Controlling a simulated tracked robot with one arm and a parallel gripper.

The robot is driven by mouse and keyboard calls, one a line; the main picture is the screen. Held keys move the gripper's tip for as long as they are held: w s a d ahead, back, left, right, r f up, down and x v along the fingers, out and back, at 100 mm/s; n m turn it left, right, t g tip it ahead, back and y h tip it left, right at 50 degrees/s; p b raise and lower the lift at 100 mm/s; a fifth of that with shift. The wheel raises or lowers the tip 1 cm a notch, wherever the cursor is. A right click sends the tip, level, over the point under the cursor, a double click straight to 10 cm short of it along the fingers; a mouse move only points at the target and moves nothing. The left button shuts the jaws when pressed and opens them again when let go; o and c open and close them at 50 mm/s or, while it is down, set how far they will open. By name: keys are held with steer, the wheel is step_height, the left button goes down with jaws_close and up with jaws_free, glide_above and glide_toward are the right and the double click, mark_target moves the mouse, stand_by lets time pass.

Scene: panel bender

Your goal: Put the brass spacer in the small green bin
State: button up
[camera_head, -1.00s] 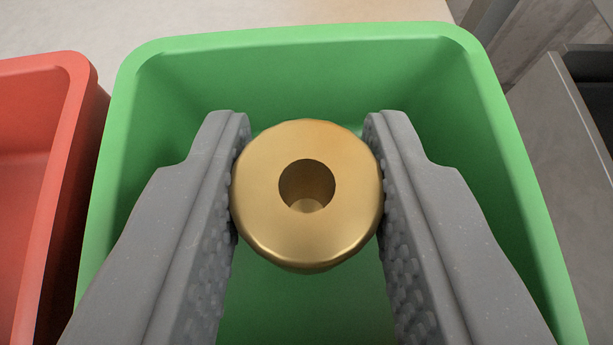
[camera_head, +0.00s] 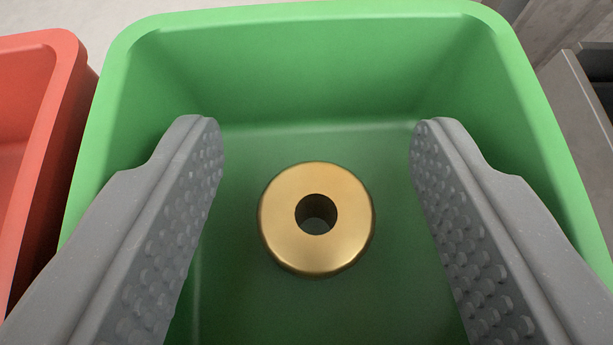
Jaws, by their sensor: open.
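The brass spacer (camera_head: 283,232) is a round gold-coloured ring with a hole through its middle. It is inside the small green bin (camera_head: 300,14), over the bin floor and below my fingertips; it looks to be resting there, hole facing up. My gripper (camera_head: 318,135) is open, with one textured grey finger on each side of the spacer and a clear gap on both sides. The fingers reach over the green bin's opening and touch nothing that I can see. They hide parts of the bin's side walls.
A red bin (camera_head: 50,120) stands close on the left of the green bin. A grey box-like container (camera_head: 580,110) stands on the right. A pale surface shows behind the bins at the top left.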

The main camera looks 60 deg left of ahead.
steer(key=shift+r, duration=0.5)
steer(key=p+v, duration=0.1)
steer(key=v, duration=1.1)
